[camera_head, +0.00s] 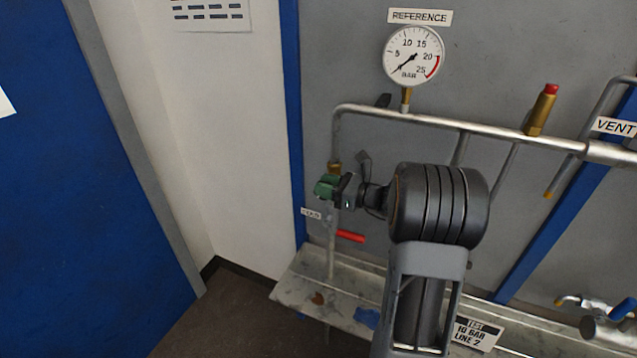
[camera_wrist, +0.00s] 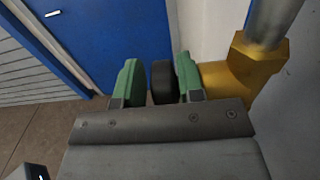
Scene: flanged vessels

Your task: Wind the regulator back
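The regulator's brass body (camera_wrist: 228,88) sits on a vertical pipe at the right of the wrist view; a little of its brass (camera_head: 335,168) shows above my gripper in the head view. A black round knob (camera_wrist: 162,82) lies just left of the brass body. My gripper (camera_wrist: 159,84) has its green-padded fingers on either side of this knob. A narrow gap shows between the left finger and the knob; contact on the right side cannot be told. In the head view, my gripper (camera_head: 329,188) covers the knob.
The reference gauge (camera_head: 412,55) stands above the horizontal pipe, its needle at lower left. A red-handled valve (camera_head: 350,236) is below my gripper. A red-capped brass fitting (camera_head: 541,110) is at right. A metal shelf (camera_head: 292,289) runs below. Free floor lies at left.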

